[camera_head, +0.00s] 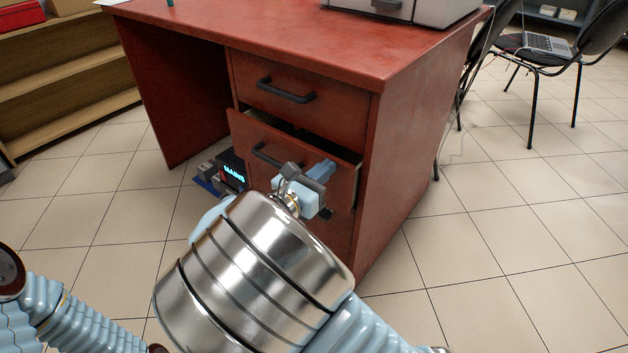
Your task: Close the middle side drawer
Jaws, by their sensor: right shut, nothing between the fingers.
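The red-brown desk (250,38) has a column of drawers on its right side. The middle side drawer (248,130) stands partly pulled out, with a dark gap showing along its top edge. Its dark handle (265,155) is partly covered by my right gripper. My right gripper (303,173) is shut and empty, in front of the middle drawer's face near the handle. I cannot tell whether it touches the drawer. My right arm hides much of the lower drawer. My left arm shows at the lower left, but its gripper is out of view.
The upper drawer (290,88) is shut. A small unit with a lit display (233,171) is partly hidden behind my right arm. Wooden shelves (65,80) stand at the left, and black chairs (555,62) at the back right.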

